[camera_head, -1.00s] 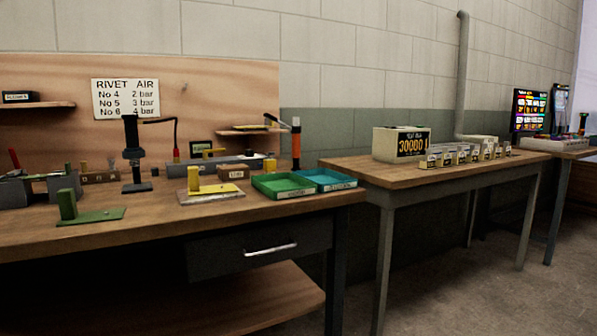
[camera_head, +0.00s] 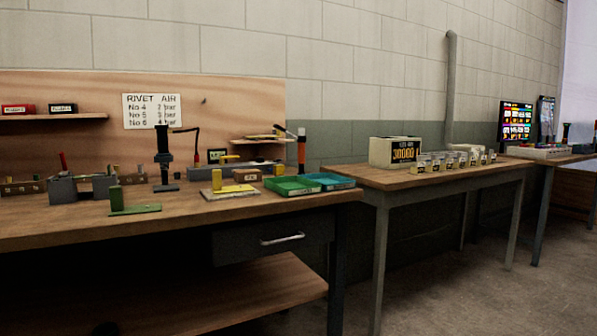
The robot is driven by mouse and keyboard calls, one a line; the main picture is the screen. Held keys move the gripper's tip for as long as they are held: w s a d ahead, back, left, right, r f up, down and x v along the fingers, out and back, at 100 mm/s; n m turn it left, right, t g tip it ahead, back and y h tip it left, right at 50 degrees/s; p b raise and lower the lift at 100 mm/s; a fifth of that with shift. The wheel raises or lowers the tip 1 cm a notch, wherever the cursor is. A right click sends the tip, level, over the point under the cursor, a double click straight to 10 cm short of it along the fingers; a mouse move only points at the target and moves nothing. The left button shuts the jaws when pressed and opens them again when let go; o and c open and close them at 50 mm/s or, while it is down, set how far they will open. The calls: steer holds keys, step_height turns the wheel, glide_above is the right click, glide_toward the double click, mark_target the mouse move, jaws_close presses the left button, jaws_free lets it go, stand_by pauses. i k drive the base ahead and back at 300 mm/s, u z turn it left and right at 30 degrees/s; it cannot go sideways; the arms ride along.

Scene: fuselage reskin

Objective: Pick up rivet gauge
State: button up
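I cannot tell for sure which thing is the rivet gauge. A green block standing on a flat green plate (camera_head: 135,210) lies near the front edge of the left workbench (camera_head: 60,232). A yellow upright piece with a flat yellow part sits on a pale plate (camera_head: 229,191) to its right. Both stand free on the bench top. Small labels on the bench are too blurred to read. My gripper is not in view.
A black stand tool (camera_head: 163,158), a green tray (camera_head: 291,186) and a blue tray (camera_head: 329,181) stand on the bench. Grey blocks (camera_head: 62,190) are at left. A second table (camera_head: 385,180) holds a counter box (camera_head: 396,152) and small boxes. Open floor (camera_head: 480,295) lies at right front.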

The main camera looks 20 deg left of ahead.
mark_target(278, 169)
steer(key=u, duration=0.05)
steer(key=i, duration=1)
steer(key=u, duration=1.05)
steer(key=i, duration=0.8)
steer(key=u, duration=0.9)
